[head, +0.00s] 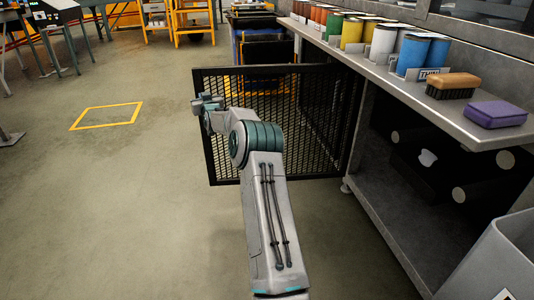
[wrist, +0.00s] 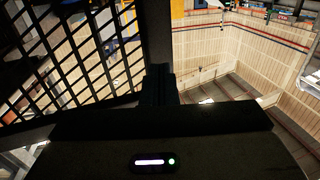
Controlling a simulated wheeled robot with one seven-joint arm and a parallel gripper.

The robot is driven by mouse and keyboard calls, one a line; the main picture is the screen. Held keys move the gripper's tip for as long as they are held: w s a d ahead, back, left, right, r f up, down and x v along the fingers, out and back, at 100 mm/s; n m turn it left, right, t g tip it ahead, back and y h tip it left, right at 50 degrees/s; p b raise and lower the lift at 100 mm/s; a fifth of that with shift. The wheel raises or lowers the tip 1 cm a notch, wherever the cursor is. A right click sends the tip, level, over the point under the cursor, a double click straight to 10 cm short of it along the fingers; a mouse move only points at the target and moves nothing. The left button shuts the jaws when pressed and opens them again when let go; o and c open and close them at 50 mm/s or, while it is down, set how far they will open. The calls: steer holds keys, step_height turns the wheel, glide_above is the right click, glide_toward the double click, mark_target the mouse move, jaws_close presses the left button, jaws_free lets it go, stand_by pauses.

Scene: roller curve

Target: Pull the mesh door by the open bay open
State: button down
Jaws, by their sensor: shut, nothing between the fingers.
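The black mesh door (head: 285,95) stands out from the bench into the aisle, with its free edge at the left. The open bay (head: 400,205) is under the bench at the right. My gripper (head: 207,103) is at the door's free left edge, at the far end of my arm. In the wrist view the mesh (wrist: 75,55) fills the left and a dark upright of the frame rises in the middle. My gripper (wrist: 158,84) is shut and empty in front of that upright. I cannot tell whether it touches the frame.
The bench top (head: 390,80) holds several colored cans, a brush (head: 453,85) and a purple block (head: 495,113). A grey bin (head: 495,260) stands at the lower right. Open floor lies left of the door, with a yellow taped square (head: 105,116).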

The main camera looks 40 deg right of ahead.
steer(key=shift+a, duration=0.1)
stand_by(0.3)
steer(key=s+a, duration=0.8)
steer(key=s, duration=0.4)
steer(key=s+a+r+n+g+y+p, duration=0.1)
steer(key=s+a+r+g+y+p, duration=0.15)
steer(key=s+a+r+p, duration=0.55)
steer(key=s+a+r+n+g+y+p, duration=0.1)
steer(key=s+a+r+g+p, duration=0.4)
steer(key=r+p, duration=0.45)
steer(key=s+a+r+g+p, duration=0.2)
steer(key=s+r+p, duration=0.2)
steer(key=s, duration=0.7)
steer(key=s+a+r+g+p, duration=0.2)
steer(key=s+r+p, duration=0.3)
steer(key=s+p, duration=0.3)
steer(key=s+a+r+g+y+p, duration=0.1)
steer(key=s+a+r+g+p, duration=0.2)
steer(key=s, duration=1.2)
step_height(320, 180, up, 2)
steer(key=a+p, duration=0.1)
steer(key=p, duration=0.2)
steer(key=shift+a+r+n, duration=0.15)
steer(key=shift+a+n, duration=0.1)
steer(key=shift+n, duration=0.15)
